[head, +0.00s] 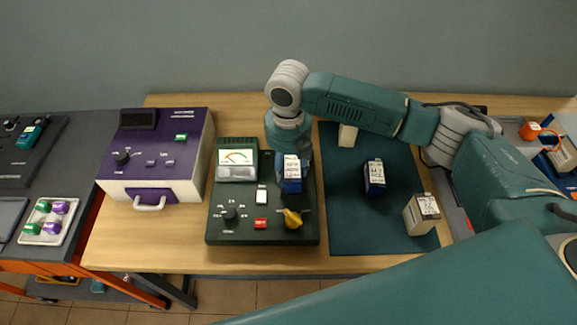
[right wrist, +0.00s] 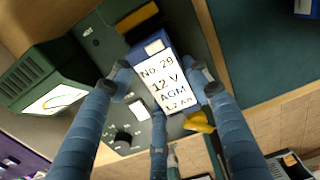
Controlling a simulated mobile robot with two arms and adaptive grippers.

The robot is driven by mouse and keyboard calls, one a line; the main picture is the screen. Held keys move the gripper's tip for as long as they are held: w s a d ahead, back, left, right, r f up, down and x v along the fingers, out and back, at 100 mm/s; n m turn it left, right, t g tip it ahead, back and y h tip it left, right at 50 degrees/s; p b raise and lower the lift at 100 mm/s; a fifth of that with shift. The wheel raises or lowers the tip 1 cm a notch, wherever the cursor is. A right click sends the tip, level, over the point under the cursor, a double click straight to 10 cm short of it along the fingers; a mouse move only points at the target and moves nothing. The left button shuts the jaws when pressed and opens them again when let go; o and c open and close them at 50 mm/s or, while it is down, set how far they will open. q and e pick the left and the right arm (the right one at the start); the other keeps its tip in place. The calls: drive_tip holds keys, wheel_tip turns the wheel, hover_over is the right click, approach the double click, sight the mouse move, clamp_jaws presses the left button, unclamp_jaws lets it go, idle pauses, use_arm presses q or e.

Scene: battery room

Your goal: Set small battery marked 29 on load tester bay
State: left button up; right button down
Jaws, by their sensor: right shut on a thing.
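The small blue battery (head: 291,178) with a white label is on or just above the right part of the dark green load tester (head: 225,243); I cannot tell whether it touches. In the right wrist view the battery (right wrist: 166,88) reads No. 29, 12 V, AGM. My right gripper (right wrist: 158,80) is shut on it, a finger on each side. In the head view the right gripper (head: 290,160) reaches down from above and hides part of the battery. The bay under the battery is mostly hidden. My left gripper is not in view.
The tester has a gauge (head: 238,158), a knob (head: 230,214) and a yellow clamp-like part (head: 292,218) just in front of the battery. A purple charger (head: 182,135) stands left. Another blue battery (head: 375,177) and beige batteries (head: 421,214) stand on the dark mat (head: 350,235).

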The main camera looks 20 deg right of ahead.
sight(288, 166)
drive_tip(key=shift+f, duration=0.55)
idle(0.4)
drive_tip(key=c, duration=1.2)
unclamp_jaws()
drive_tip(key=shift+o, duration=0.2)
wheel_tip(288, 166, up, 9)
drive_tip(key=p, duration=0.8)
drive_tip(key=shift+f+p, duration=0.1)
drive_tip(key=shift+p, duration=0.2)
drive_tip(key=shift+r+p, duration=0.6)
drive_tip(key=shift+r, duration=0.55)
drive_tip(key=shift+f, duration=0.1)
